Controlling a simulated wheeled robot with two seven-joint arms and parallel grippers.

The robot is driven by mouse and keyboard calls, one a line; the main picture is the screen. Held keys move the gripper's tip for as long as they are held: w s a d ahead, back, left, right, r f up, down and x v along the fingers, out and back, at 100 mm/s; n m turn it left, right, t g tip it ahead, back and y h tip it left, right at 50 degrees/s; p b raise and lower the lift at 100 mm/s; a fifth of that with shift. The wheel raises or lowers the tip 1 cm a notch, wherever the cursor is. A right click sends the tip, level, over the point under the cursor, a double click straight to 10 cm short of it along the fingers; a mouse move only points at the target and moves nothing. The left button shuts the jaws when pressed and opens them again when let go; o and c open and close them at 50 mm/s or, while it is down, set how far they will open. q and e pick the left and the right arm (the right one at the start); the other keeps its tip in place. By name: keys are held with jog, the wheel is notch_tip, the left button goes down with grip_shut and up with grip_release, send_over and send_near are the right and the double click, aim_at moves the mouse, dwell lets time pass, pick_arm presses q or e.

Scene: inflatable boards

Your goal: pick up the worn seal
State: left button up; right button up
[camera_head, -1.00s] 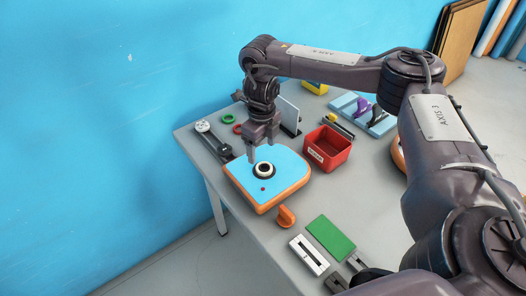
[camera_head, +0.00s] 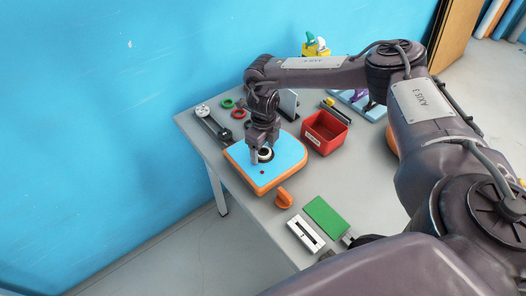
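A dark round seat with a pale ring (camera_head: 265,154) sits on the blue top of an orange-edged inflatable board (camera_head: 285,158). I cannot tell the worn seal apart from this fitting at this size. My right gripper (camera_head: 263,153) points down right at the ring, its fingers apart. Its near finger stands at the ring's left side, and the gripper hides part of the ring. I cannot see any grip on it. Grey finger-like parts by the green pad, partly hidden by my arm, may be my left gripper; their state is unclear.
A red open bin (camera_head: 325,132) stands right of the board. A green ring (camera_head: 227,103) and a red ring (camera_head: 238,114) lie behind it, near a long grey tool (camera_head: 212,124). An orange piece (camera_head: 284,198), a white slotted block (camera_head: 306,234) and a green pad (camera_head: 327,217) lie in front.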

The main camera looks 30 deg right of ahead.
jog(key=c, duration=0.7)
jog(key=shift+c, duration=1.3)
pick_arm(q)
jog(key=shift+s+a+f, duration=0.1)
jog(key=shift+s+a, duration=0.1)
jog(key=shift+s, duration=0.4)
jog(key=shift+s+a, duration=0.2)
jog(key=shift+s, duration=0.35)
jog(key=shift+w, duration=0.1)
pick_arm(e)
jog(key=shift+r, duration=0.15)
